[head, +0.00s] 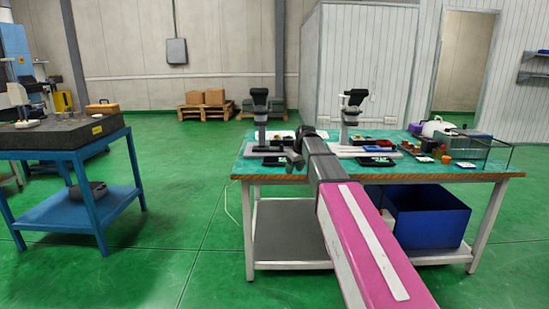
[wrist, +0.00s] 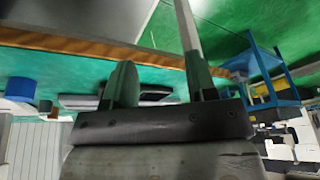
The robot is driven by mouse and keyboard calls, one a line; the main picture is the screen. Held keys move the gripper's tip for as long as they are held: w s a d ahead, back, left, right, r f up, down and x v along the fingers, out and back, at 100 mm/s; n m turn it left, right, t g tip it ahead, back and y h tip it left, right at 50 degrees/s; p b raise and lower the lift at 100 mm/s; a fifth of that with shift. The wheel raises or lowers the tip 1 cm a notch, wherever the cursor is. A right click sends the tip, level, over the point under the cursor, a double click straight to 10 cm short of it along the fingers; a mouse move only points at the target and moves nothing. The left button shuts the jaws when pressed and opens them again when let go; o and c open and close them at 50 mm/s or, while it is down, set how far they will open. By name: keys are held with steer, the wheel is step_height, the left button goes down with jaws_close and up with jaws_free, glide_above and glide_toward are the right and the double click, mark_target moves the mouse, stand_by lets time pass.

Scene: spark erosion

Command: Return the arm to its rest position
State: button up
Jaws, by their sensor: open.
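My arm, with a pink link and a dark wrist, reaches forward from the bottom right of the head view to the front edge of the workbench (head: 260,176). My gripper (head: 293,160) is at its far end, small and dark, over or just before the bench's front edge, between the two microscopes. In the wrist view my gripper (wrist: 160,72) shows two fingers spread apart with nothing between them. The wrist picture is turned over, with the bench edge (wrist: 90,48) running across behind the fingers. I cannot tell the exact gap between gripper and bench.
The left microscope (head: 260,118) and right microscope (head: 351,118) stand on the bench near my gripper. Black trays (head: 377,162) and a glass case (head: 482,152) lie farther right. A blue bin (head: 430,213) is below. A blue table (head: 60,150) stands left, with clear green floor between.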

steer(key=s+d+f+m+g+h, duration=0.1)
steer(key=s+d+f+m, duration=0.2)
steer(key=s+f, duration=1.1)
steer(key=s+d+f+m+g+h, duration=0.1)
steer(key=s+d+f+m, duration=0.3)
steer(key=s+f, duration=1)
steer(key=s+d, duration=0.2)
steer(key=d, duration=0.1)
steer(key=shift+d+f+g+h, duration=0.15)
steer(key=shift+f+g+h, duration=0.15)
steer(key=shift+f+g, duration=0.1)
